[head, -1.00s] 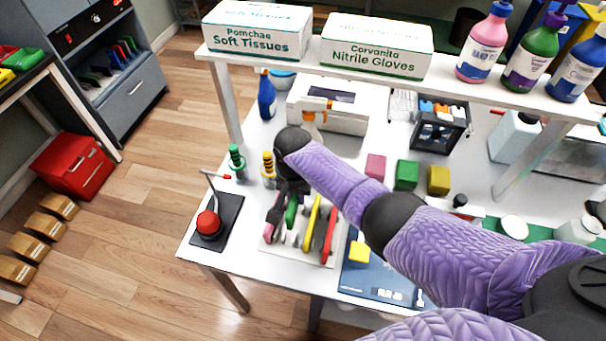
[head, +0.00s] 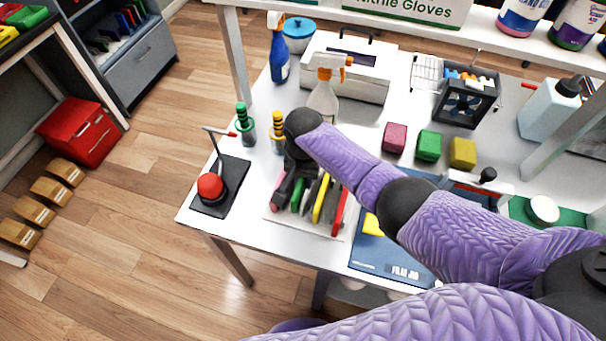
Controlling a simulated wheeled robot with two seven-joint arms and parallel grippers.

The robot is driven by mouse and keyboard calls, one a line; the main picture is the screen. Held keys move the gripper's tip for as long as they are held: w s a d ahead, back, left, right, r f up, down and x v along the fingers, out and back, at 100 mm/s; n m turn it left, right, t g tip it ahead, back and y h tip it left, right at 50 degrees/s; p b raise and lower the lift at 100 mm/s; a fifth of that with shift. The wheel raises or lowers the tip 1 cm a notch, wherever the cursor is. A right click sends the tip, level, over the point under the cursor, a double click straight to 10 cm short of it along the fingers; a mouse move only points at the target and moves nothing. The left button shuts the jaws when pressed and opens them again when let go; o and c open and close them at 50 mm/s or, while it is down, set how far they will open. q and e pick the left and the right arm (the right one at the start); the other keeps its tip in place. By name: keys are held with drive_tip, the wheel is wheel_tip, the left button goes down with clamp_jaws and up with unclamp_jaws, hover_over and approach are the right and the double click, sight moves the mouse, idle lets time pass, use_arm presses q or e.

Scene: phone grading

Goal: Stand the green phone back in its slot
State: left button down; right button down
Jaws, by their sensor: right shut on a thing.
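The green phone (head: 297,194) stands roughly upright among the other phones at the left part of the white slotted rack (head: 278,216). My right gripper (head: 284,193) reaches down over that end of the rack from above and is shut on the green phone. Its dark fingers and wrist hide part of the phone and the slot below, so I cannot tell how deep the phone sits. A yellow phone (head: 321,199) and a red phone (head: 339,212) stand in slots to the right. My left gripper is not in view.
A black pad with a red knob (head: 210,187) lies left of the rack, near the table edge. Green and yellow ringed tools (head: 245,125) and a spray bottle (head: 323,100) stand behind. A blue mat (head: 385,255) lies to the right, with coloured cubes (head: 429,145) beyond.

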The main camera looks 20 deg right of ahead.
wheel_tip(320, 180, down, 2)
drive_tip(key=shift+f+b, duration=0.1)
drive_tip(key=shift+b, duration=0.35)
drive_tip(key=c, duration=0.6)
unclamp_jaws()
